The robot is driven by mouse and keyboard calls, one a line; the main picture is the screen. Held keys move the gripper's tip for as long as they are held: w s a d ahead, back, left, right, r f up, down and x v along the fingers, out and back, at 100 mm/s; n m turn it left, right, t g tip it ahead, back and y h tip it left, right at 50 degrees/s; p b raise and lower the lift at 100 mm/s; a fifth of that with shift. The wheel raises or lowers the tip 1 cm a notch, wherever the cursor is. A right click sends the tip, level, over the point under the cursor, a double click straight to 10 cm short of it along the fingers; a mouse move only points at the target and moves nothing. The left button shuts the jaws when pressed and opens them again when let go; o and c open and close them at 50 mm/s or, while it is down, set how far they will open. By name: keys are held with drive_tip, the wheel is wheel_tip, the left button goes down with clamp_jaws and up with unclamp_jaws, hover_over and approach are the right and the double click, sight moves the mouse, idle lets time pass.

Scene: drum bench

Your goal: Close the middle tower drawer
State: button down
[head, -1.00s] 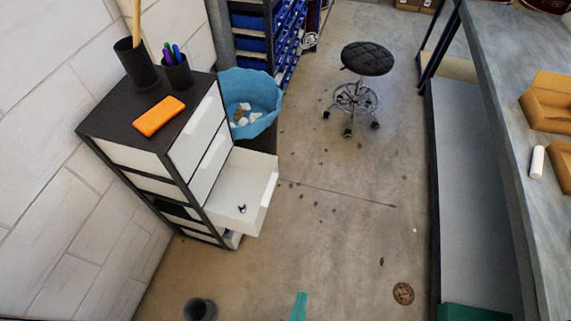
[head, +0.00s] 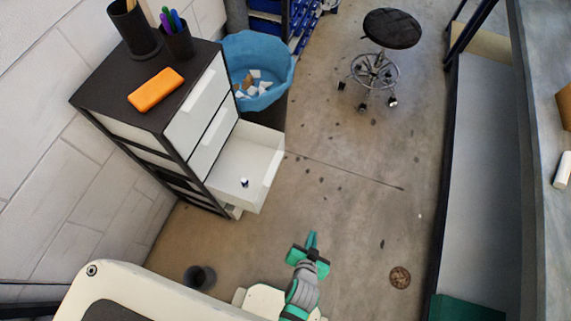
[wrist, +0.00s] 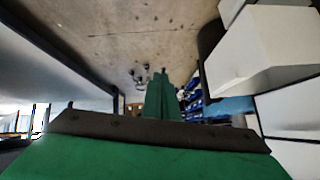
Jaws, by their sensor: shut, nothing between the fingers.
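The drawer tower (head: 148,105) stands against the left wall in the head view, with a dark top and white drawer fronts. Its middle drawer (head: 262,178) is pulled well out to the right, and a small dark-and-white item (head: 244,183) lies inside it. The open drawer also shows at the upper right of the wrist view (wrist: 262,50). My gripper (head: 312,238) is green, shut and empty, to the right of and nearer than the open drawer, apart from it. In the wrist view its closed fingers (wrist: 160,98) point ahead past the drawer.
A blue bin (head: 258,75) stands behind the drawer. A black stool (head: 392,30) is farther back. A dark cup-like object (head: 199,277) is on the floor near the tower. A workbench (head: 490,150) runs along the right. The floor between is clear.

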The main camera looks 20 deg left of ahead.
drive_tip(key=w+a+f+g+y, duration=0.2)
drive_tip(key=w+f, duration=0.2)
drive_tip(key=w, duration=0.3)
drive_tip(key=w+a+f+g+y, duration=0.1)
drive_tip(key=w+f+g+y, duration=0.15)
drive_tip(key=w, duration=0.45)
drive_tip(key=w+a+r+n+g+y, duration=0.25)
drive_tip(key=w+r+g+y, duration=0.25)
drive_tip(key=w+r, duration=0.5)
drive_tip(key=a+r+x, duration=0.2)
drive_tip(key=x, duration=1.1)
drive_tip(key=shift+w, duration=0.3)
drive_tip(key=shift+a+m+t+h, duration=0.1)
drive_tip(key=shift+m+t+h, duration=0.15)
